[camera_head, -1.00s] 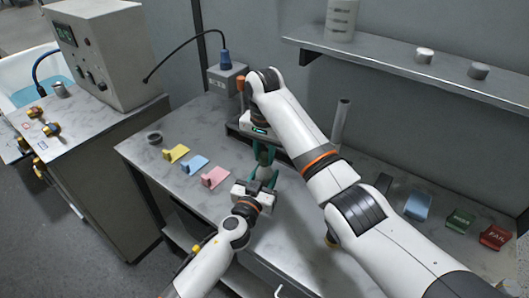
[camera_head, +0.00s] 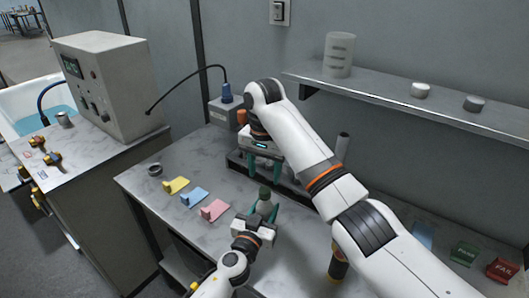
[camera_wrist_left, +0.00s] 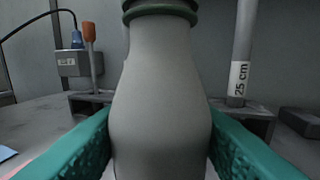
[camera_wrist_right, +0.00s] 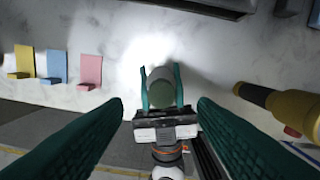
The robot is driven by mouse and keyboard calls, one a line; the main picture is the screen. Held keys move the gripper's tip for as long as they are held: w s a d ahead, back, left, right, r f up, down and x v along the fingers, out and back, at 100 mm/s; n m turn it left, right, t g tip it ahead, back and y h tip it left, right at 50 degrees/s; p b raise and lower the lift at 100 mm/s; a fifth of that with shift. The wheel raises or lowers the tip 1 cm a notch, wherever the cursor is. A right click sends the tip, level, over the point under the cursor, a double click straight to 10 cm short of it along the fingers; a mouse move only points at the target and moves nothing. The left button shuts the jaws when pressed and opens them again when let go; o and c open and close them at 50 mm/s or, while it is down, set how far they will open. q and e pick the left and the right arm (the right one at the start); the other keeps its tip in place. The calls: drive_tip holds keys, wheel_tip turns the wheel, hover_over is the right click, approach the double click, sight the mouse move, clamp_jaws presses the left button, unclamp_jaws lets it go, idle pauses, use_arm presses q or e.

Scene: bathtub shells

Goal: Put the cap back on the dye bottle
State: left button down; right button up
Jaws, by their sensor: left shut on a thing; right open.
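The grey dye bottle (camera_wrist_left: 160,90) stands upright in my left gripper (camera_head: 264,210), whose teal fingers are shut on its body from both sides. The dark green cap (camera_head: 265,193) sits on top of the bottle; in the left wrist view its ribbed lower edge (camera_wrist_left: 160,12) is at the bottle's neck, and its top is cut off. From above, the cap's round top (camera_wrist_right: 163,97) shows in the right wrist view. Whether it is fully tightened I cannot tell. My right gripper (camera_head: 264,172) is open and empty, pointing down above the cap, with its fingers apart.
Yellow (camera_head: 176,185), blue (camera_head: 194,198) and pink (camera_head: 214,210) holders stand left on the marble bench. A rack with an orange-topped tool (camera_wrist_left: 88,32) and a grey tube (camera_wrist_left: 243,50) stands behind.

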wheel_tip(320, 180, up, 6)
drive_tip(key=shift+r, duration=0.25)
use_arm(q)
drive_tip(key=c, duration=0.7)
unclamp_jaws()
drive_tip(key=v, duration=1.2)
drive_tip(key=shift+b, duration=0.4)
use_arm(e)
drive_tip(key=shift+f, duration=0.4)
use_arm(q)
drive_tip(key=shift+f, duration=0.1)
use_arm(e)
drive_tip(key=shift+s+f, duration=0.1)
